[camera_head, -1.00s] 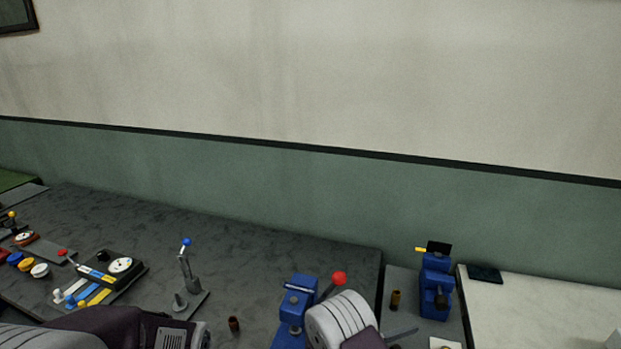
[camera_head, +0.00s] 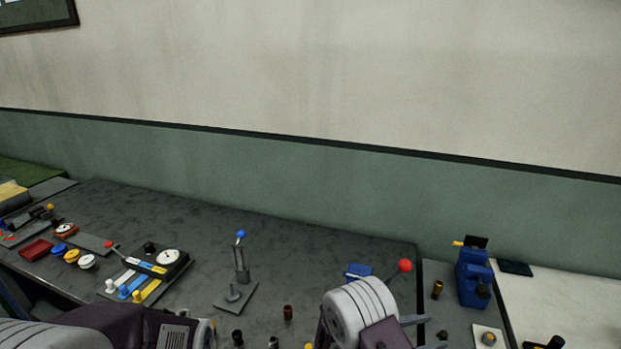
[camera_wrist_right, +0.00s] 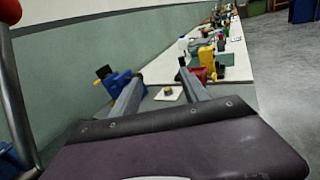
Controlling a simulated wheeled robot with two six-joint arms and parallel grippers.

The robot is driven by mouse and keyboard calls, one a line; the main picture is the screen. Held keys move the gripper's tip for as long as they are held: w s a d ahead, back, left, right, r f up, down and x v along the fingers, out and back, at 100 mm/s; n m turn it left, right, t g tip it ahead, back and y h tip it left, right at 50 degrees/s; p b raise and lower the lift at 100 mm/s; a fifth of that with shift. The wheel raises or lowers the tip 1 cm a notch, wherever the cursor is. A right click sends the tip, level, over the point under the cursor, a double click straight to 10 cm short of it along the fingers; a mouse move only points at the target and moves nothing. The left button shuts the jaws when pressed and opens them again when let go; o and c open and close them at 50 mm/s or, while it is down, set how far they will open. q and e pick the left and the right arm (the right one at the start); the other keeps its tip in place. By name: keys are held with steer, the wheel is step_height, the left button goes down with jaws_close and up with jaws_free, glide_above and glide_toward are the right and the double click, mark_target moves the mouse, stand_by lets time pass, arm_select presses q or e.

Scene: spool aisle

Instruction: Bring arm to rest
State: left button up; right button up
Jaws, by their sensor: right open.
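My right arm enters the head view at the lower right, with a pale ribbed link and a dark purple gripper body. My right gripper (camera_head: 424,333) points right, its two grey fingers apart and nothing between them. The right wrist view also shows its open, empty fingers (camera_wrist_right: 157,84), reaching along the row of benches. My left arm (camera_head: 100,328) crosses the bottom left of the head view; its fingers are not visible.
A red-knobbed lever (camera_head: 404,266) stands close behind my right arm, its blue base partly hidden. A blue device (camera_head: 473,277) stands right of my right gripper. A blue-knobbed lever (camera_head: 240,262) and brown spool (camera_head: 287,312) lie between my arms. The dark bench (camera_head: 320,249) is clear behind them.

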steer(key=s+d+r+m+g+y+b, duration=0.2)
steer(key=s+d+r+m+g, duration=0.1)
steer(key=s+d+m+g, duration=0.3)
steer(key=s+f+m+g+y+b, duration=0.2)
steer(key=s+f+m+y, duration=0.25)
steer(key=s+y, duration=0.35)
steer(key=s+a+f+m+t+y+b, duration=0.1)
steer(key=s+a+f+m+y, duration=0.1)
steer(key=a+m+y, duration=0.15)
steer(key=s+a+f+m+t+y, duration=0.1)
steer(key=s+a+f+m+y, duration=0.1)
steer(key=a, duration=0.3)
arm_select(q)
steer(key=f, duration=0.1)
steer(key=d+f, duration=0.1)
steer(key=f, duration=0.3)
steer(key=shift+w+d, duration=0.15)
steer(key=shift+w, duration=0.1)
arm_select(e)
steer(key=w+a+f+m+t+y, duration=0.1)
steer(key=w+a+m+t+y, duration=0.1)
steer(key=w+a, duration=0.3)
steer(key=shift+a+f+m+t, duration=0.35)
steer(key=shift+a+m+t, duration=0.2)
steer(key=shift+m+t, duration=0.2)
